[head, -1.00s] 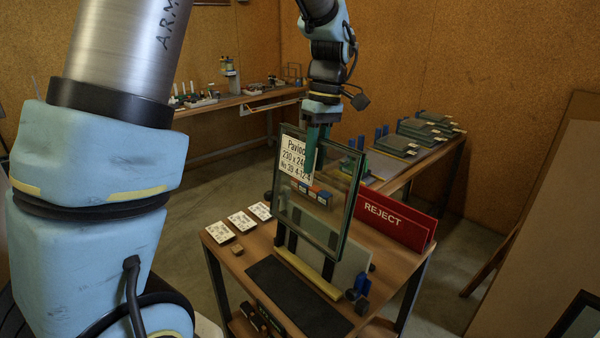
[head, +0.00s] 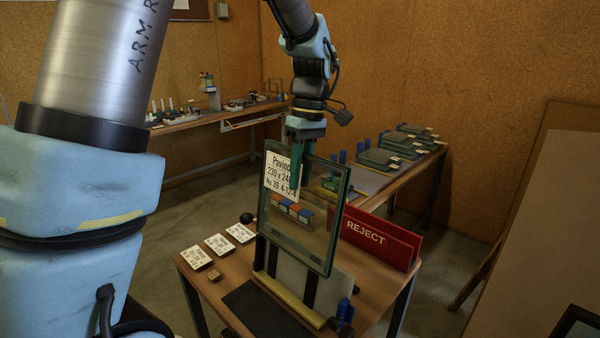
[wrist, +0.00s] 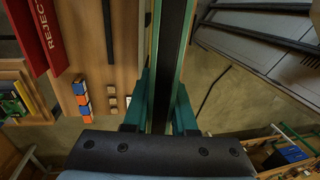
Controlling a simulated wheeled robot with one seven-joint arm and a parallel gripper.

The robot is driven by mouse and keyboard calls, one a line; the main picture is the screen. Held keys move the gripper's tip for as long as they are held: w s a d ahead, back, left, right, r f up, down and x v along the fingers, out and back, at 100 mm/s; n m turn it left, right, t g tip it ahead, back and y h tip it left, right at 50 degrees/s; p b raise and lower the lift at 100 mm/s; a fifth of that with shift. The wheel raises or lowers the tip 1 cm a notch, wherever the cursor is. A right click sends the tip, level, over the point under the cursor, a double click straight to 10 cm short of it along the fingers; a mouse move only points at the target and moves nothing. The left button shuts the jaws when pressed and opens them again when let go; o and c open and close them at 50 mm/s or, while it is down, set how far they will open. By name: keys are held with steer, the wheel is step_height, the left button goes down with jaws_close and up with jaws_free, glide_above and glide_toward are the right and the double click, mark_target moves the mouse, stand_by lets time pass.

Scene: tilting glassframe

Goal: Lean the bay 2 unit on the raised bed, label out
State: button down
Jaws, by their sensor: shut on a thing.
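My gripper (head: 300,155) is shut on the top edge of a dark-edged glass unit (head: 320,225) and holds it upright over the bench. Its white label (head: 281,177) faces the head camera. In the wrist view the unit shows edge-on as a dark strip (wrist: 174,50) between my green fingers (wrist: 165,105). The raised bed (head: 325,290), a pale tilted panel with black strips and a yellow ledge (head: 288,302), stands behind and below the unit. The unit hides part of the bed. The unit's lower edge appears above the ledge; contact cannot be seen clearly.
A red REJECT board (head: 375,238) stands close right of the unit. Orange and blue blocks (head: 291,207) show through the glass. White cards (head: 219,244) lie left on the bench; a black mat (head: 262,308) lies in front. Stacked units (head: 380,158) lie on a back table.

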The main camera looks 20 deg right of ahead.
mark_target(300, 215)
steer(key=shift+f+b, duration=2.8)
steer(key=shift+f, duration=2.3)
steer(key=shift+s+a+f+b, duration=0.15)
steer(key=shift+f+b, duration=0.35)
steer(key=shift+f, duration=0.45)
steer(key=shift+s+a+f+b, duration=0.15)
steer(key=shift+f+b, duration=0.3)
steer(key=shift+f, duration=0.45)
steer(key=shift+w+f, duration=0.1)
steer(key=shift+f, duration=0.4)
steer(key=c, duration=0.6)
jaws_free()
steer(key=shift+a, duration=0.1)
steer(key=shift+c, duration=0.2)
steer(key=shift+f+b, duration=0.1)
steer(key=shift+b, duration=0.2)
steer(key=r, duration=0.3)
steer(key=d+r+b, duration=0.1)
steer(key=r, duration=0.3)
steer(key=r+b, duration=0.1)
steer(key=r, duration=0.2)
steer(key=shift+w+d+r, duration=0.35)
steer(key=shift+w+r, duration=0.05)
